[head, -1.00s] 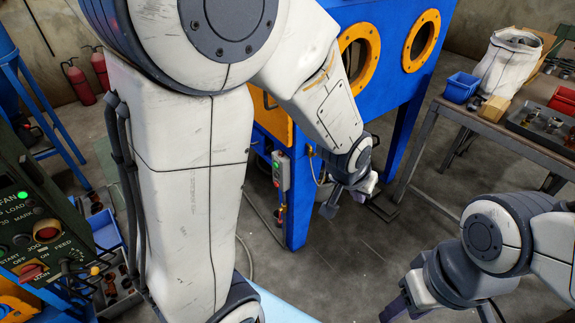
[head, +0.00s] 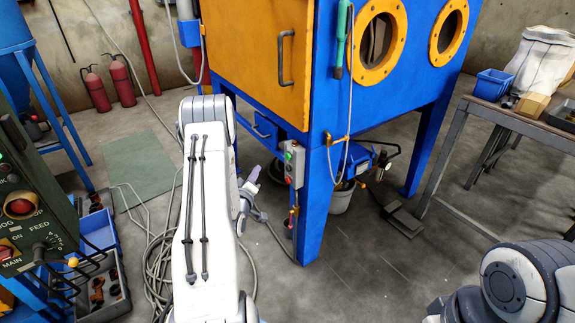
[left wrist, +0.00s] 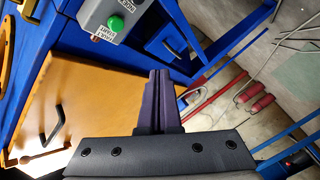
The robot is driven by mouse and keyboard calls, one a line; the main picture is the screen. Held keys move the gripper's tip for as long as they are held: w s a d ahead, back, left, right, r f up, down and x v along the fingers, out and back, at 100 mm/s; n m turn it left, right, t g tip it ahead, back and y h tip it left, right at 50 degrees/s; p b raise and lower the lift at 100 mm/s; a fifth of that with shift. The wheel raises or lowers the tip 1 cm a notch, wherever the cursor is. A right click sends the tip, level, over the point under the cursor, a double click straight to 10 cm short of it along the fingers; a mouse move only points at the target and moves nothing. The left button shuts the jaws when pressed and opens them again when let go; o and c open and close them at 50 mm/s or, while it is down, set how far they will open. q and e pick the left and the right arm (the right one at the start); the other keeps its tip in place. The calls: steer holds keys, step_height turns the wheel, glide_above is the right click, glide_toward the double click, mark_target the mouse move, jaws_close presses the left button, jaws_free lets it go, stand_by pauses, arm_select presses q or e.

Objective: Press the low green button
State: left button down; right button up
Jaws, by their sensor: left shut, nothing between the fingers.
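The low green button (head: 289,156) is on a small grey control box (head: 298,168) at the front corner leg of the blue cabinet. In the left wrist view the round green button (left wrist: 116,23) shows near the top, on the grey box (left wrist: 132,10) with printed labels. My left gripper (head: 252,174) is left of the box in the head view, apart from it. Its dark purple fingers (left wrist: 158,98) are together and empty in the left wrist view. My right arm shows at the lower right of the head view; its gripper is out of frame.
The blue cabinet (head: 325,100) has an orange door (head: 262,60) and round orange-rimmed ports. A control panel (head: 30,215) stands at the left. Hoses (head: 160,260) lie on the floor. A workbench (head: 480,110) is at the right. The floor before the cabinet is mostly clear.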

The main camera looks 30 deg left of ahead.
stand_by(0.3)
arm_select(q)
glide_toward(286, 153)
steer(key=shift+w+a+f, duration=0.15)
steer(key=shift+w+a, duration=0.5)
steer(key=shift+w, duration=0.05)
steer(key=shift+w+a+f, duration=0.2)
steer(key=shift+w+a, duration=0.45)
steer(key=shift+w, duration=0.05)
steer(key=shift+w+b, duration=0.15)
steer(key=shift+b, duration=0.2)
stand_by(0.9)
steer(key=shift+w+d, duration=0.15)
steer(key=shift+w, duration=0.1)
steer(key=shift+w+d, duration=0.2)
steer(key=shift+w, duration=0.2)
stand_by(0.7)
stand_by(0.3)
steer(key=shift+s+a, duration=0.35)
steer(key=shift+s, duration=0.45)
steer(key=shift+s+a, duration=0.3)
steer(key=shift+s, duration=0.45)
steer(key=shift+s+a, duration=0.35)
steer(key=shift+s, duration=0.45)
steer(key=shift+s+a, duration=0.3)
steer(key=shift+s, duration=0.45)
